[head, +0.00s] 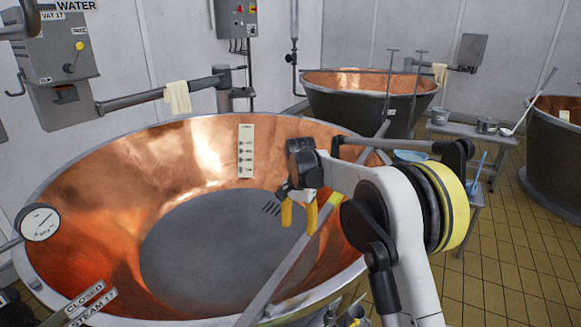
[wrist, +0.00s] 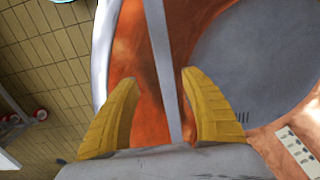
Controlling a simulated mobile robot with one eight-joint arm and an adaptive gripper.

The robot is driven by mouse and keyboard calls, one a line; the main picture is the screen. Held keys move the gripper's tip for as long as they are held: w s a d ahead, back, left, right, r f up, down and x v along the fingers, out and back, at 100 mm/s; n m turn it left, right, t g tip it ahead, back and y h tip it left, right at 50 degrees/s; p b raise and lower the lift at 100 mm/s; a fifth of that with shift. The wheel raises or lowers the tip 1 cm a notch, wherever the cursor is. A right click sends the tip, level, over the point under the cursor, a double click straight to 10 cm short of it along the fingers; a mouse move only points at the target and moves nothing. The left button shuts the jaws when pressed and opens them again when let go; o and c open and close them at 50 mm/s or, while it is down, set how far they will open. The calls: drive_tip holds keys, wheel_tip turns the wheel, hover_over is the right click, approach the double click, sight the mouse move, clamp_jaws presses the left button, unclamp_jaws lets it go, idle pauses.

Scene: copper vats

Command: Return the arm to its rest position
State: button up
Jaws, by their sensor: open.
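My gripper (head: 299,215) hangs over the right part of the large copper vat (head: 130,165) in the head view, its yellow fingers pointing down. In the wrist view my gripper (wrist: 160,85) has its two yellow fingers spread wide with nothing held between them. A grey bar (head: 290,270) runs across the vat close to the fingers; in the wrist view the bar (wrist: 162,60) shows in the gap between them, and I cannot tell how far below. My white arm is bent at the right side of the vat.
A side table (head: 462,133) with pots stands right of the vat, near a blue bowl (head: 410,156). More vats stand behind (head: 330,100) and at the far right (head: 550,150). A wall pipe (head: 140,101) with a cloth (head: 177,97) is at left. Tiled floor (head: 500,240) at right is clear.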

drive_tip(key=s+d+r+n+t, duration=0.2)
drive_tip(key=s+d+r, duration=0.3)
drive_tip(key=s+r, duration=0.35)
drive_tip(key=s+d+r+n+t, duration=0.1)
drive_tip(key=s+d+r+t, duration=0.1)
drive_tip(key=s+d+r, duration=0.45)
drive_tip(key=s+d+f+n+t, duration=0.1)
drive_tip(key=s+f, duration=0.1)
drive_tip(key=s, duration=0.8)
drive_tip(key=s+d+f+n+t, duration=0.2)
drive_tip(key=s, duration=0.9)
drive_tip(key=shift+d, duration=0.2)
